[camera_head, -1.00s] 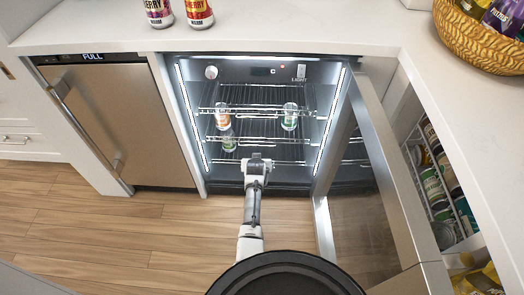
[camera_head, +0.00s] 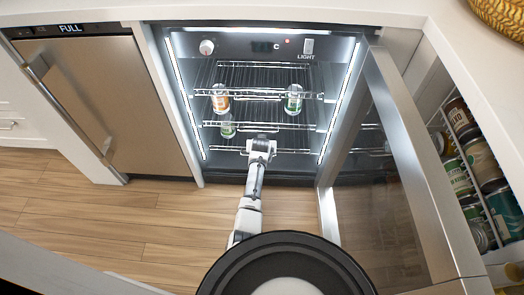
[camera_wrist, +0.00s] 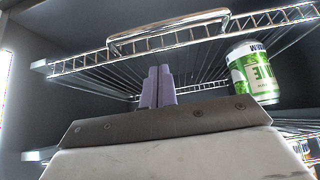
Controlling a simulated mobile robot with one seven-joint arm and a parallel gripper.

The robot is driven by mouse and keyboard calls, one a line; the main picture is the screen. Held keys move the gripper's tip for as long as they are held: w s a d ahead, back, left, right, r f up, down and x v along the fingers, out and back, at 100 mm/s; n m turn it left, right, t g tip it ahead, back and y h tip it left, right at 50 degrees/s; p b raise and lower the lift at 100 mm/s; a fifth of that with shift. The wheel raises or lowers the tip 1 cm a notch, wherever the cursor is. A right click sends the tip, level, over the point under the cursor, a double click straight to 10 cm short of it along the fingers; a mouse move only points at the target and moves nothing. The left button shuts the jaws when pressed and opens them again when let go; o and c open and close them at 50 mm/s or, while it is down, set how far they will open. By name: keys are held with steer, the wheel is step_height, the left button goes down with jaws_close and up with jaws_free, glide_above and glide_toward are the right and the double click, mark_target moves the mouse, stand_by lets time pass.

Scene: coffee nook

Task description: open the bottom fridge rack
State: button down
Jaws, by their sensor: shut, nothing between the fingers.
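The fridge (camera_head: 184,85) stands open, its glass door (camera_head: 380,190) swung out to the right. Inside are wire racks one above another. The bottom rack (camera_head: 293,151) is low in the fridge, partly hidden by my gripper (camera_head: 262,143), which is at its front. In the wrist view my gripper's purple fingers (camera_wrist: 158,86) are shut and empty. A wire rack with a raised front handle (camera_wrist: 165,33) shows above the fingers there, apart from them in the picture; I cannot tell which rack it is. A green can (camera_wrist: 252,73) shows with its label upside down.
An orange can (camera_head: 220,98) and green cans (camera_head: 293,100) (camera_head: 228,127) stand in the upper racks. The open door and a shelf of tins (camera_head: 480,160) bound the right side. A closed steel appliance (camera_head: 108,95) is at left. The wooden floor (camera_head: 130,225) is clear at left.

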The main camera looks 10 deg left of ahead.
steer(key=shift+b+x, duration=2.35)
steer(key=shift+b, duration=0.3)
steer(key=shift+s, duration=0.1)
